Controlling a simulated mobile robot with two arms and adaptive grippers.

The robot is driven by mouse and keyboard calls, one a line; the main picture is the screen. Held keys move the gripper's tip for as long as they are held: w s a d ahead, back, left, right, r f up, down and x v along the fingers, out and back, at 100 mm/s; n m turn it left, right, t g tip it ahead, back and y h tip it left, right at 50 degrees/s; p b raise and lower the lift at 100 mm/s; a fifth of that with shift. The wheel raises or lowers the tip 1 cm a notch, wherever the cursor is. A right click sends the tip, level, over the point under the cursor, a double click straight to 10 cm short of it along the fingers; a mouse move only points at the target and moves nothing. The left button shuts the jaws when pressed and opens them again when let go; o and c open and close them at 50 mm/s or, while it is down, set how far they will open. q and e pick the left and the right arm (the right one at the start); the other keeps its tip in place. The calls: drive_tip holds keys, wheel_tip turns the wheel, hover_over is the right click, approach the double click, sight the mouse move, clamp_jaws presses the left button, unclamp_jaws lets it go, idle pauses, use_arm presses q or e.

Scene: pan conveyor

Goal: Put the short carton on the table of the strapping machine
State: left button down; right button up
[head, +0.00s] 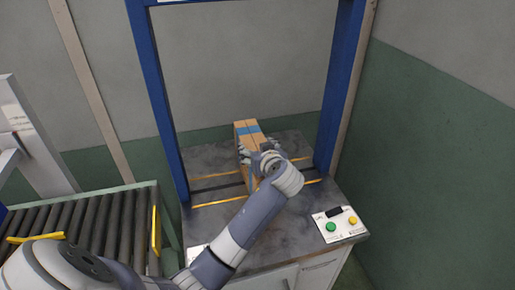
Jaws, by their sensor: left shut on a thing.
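The short carton (247,129) is brown with a blue band across its top. It is upright on or just above the grey table (210,220) of the strapping machine, inside the blue arch (158,100). I cannot tell whether its bottom touches the table. My left gripper (256,152) is shut on the carton from the near side, and my left wrist hides its lower near part. My right gripper is not in view.
A roller conveyor (95,232) with yellow end pieces stands to the left. Bare table lies left and right of the carton. A green and grey wall is close on the right.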

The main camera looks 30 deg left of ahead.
use_arm(q)
drive_tip(key=shift+r, duration=0.15)
drive_tip(key=shift+d, duration=0.1)
drive_tip(key=shift+c, duration=1.7)
unclamp_jaws()
drive_tip(key=shift+f, duration=0.2)
drive_tip(key=shift+r, duration=0.25)
drive_tip(key=b+v, duration=0.1)
drive_tip(key=v, duration=1.1)
drive_tip(key=shift+f, duration=0.1)
